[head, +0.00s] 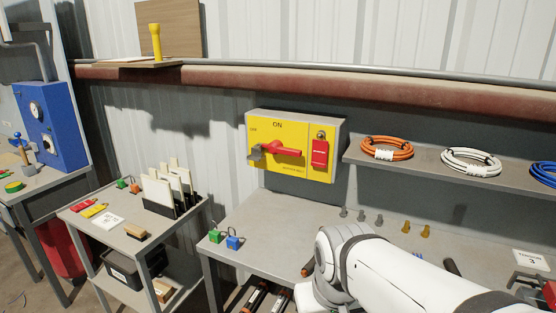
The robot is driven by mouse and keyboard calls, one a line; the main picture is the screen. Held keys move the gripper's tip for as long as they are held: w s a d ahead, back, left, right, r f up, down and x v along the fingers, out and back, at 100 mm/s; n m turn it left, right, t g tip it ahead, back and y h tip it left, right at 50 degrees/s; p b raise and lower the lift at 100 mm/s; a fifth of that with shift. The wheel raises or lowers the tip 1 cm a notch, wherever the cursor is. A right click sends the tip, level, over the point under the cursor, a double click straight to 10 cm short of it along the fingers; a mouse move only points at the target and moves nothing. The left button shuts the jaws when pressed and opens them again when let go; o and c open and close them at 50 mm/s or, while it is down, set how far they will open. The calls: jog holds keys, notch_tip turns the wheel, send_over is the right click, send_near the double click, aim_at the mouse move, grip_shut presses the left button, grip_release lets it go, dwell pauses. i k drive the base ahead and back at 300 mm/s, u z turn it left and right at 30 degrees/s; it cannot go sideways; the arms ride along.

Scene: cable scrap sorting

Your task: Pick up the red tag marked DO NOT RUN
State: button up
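A red tag (320,152) with a small white label hangs on the right side of the yellow switch box (291,173). Another red tag (84,205) lies flat on the grey cart at left, beside a yellow tag (94,210). The writing on both red tags is too small to read, so I cannot tell which is marked DO NOT RUN. My white arm crosses the lower right, in front of the bench. My gripper is not visible.
The cart (128,240) also holds a white card (107,220), a rack of upright pale boards (160,193) and small padlocks. Green (215,236) and blue (233,242) padlocks sit on the bench's left end. Coiled cables, including an orange one (386,148), lie on the shelf.

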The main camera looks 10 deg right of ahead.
aim_at(320, 147)
jog(key=z, duration=0.15)
jog(key=i, duration=0.9)
jog(key=u, duration=0.1)
